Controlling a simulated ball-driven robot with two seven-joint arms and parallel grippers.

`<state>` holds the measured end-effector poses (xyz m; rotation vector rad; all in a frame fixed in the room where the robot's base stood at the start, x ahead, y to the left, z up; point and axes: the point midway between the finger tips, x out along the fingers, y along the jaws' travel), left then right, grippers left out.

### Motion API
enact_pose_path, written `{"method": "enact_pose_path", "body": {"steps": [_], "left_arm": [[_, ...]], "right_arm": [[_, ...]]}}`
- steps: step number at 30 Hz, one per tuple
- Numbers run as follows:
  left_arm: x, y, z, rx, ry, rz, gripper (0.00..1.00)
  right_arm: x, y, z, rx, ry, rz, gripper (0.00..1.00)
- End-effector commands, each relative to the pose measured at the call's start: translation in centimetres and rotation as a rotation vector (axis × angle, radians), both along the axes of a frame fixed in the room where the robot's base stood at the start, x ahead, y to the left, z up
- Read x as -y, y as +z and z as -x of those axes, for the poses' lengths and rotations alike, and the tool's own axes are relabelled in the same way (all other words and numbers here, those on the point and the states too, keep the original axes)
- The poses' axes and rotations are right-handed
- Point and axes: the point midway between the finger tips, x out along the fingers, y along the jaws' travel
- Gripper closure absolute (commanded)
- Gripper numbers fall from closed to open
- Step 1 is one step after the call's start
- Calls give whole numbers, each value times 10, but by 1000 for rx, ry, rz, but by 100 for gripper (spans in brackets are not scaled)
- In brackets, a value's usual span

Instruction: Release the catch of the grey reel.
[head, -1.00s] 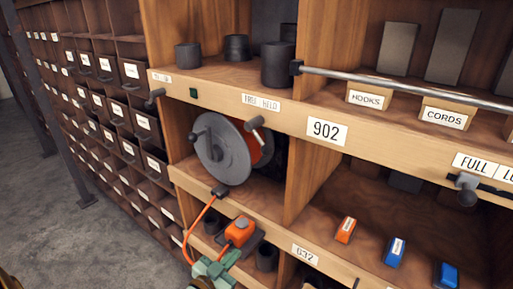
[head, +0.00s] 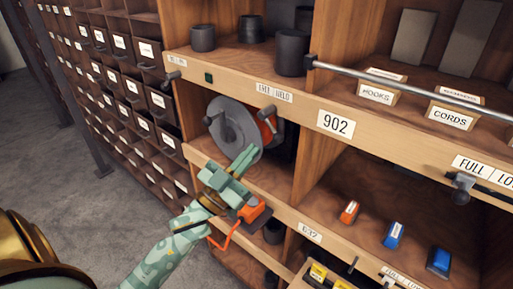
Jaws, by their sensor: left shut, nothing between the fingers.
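The grey reel (head: 226,122) is in the left bay of the shelf unit, with a grey disc, a dark crank knob and orange cord wound behind the disc. A dark lever (head: 266,112), which looks like the catch, hangs at its upper right, below a "FREE | HELD" label (head: 274,92). The label's first word is hard to read. My left gripper (head: 247,154) is green, shut and empty. Its fingertips overlap the reel's lower right edge in the head view, below the lever; I cannot tell whether they touch. My right gripper is not in view.
An orange block (head: 250,213) with an orange cord sits at the lower ledge, partly behind my left gripper. A metal rail (head: 400,85) crosses the upper right shelf. Dark cylinders (head: 292,53) stand above the reel.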

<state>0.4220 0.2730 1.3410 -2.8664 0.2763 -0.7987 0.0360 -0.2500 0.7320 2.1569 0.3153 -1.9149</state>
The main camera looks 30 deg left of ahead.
Motion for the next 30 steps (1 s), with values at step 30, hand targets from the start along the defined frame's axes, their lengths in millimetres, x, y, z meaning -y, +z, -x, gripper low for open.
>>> {"method": "enact_pose_path", "body": {"steps": [30], "left_arm": [[12,5,-81,0,0,0,100]], "right_arm": [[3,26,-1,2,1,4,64]]}}
